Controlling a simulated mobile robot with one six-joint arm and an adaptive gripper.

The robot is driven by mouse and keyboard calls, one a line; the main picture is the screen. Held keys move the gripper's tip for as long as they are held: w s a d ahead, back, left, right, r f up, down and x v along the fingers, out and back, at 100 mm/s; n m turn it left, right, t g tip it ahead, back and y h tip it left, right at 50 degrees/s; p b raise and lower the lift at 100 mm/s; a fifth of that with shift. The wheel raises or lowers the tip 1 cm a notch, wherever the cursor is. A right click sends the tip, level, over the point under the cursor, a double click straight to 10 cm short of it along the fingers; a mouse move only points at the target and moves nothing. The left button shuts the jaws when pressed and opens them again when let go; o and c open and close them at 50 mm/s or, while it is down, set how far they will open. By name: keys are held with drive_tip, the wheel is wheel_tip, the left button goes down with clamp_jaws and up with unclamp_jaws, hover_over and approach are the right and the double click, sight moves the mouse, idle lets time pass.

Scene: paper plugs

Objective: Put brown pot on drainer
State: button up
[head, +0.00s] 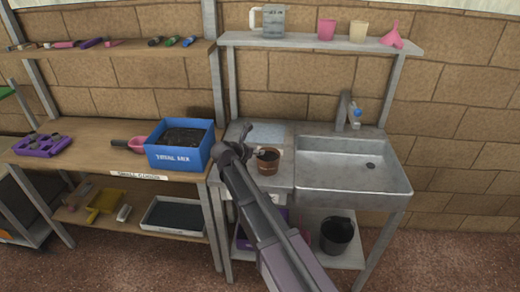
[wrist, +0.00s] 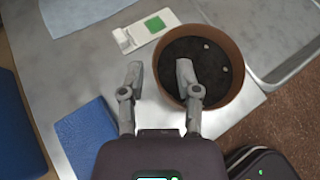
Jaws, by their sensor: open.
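The brown pot (head: 268,168) stands upright on the metal top left of the sink basin, filled with dark soil. In the wrist view the pot (wrist: 236,88) is at upper right. My gripper (wrist: 158,72) is open, with one finger over the soil inside the rim and the other outside the left wall, so the pot's wall lies between them. I cannot tell whether either finger touches it. In the head view my gripper (head: 247,151) is beside the pot's left side.
The sink basin (head: 350,178) with a tap (head: 346,110) is right of the pot. A blue soil box (head: 180,157) stands to the left. A white piece with a green square (wrist: 150,30) and a blue flat item (wrist: 90,137) lie near the pot.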

drive_tip(key=p+v, duration=0.4)
drive_tip(key=v, duration=0.5)
drive_tip(key=shift+s, duration=0.15)
idle(0.5)
drive_tip(key=s+d+f+m+g+y, duration=0.2)
drive_tip(key=s+d+m, duration=0.4)
drive_tip(key=d+m, duration=0.3)
drive_tip(key=s+d+f+m+g+y, duration=0.2)
drive_tip(key=s+d+f+m+g, duration=0.2)
drive_tip(key=d+m, duration=0.6)
drive_tip(key=s+d+f+m+g+y, duration=0.3)
drive_tip(key=s+d+m+g, duration=0.1)
drive_tip(key=s+d+m, duration=0.5)
drive_tip(key=shift+d+f+m, duration=0.25)
drive_tip(key=shift+d+m, duration=0.5)
drive_tip(key=shift+m, duration=0.25)
drive_tip(key=shift+r+p, duration=1.45)
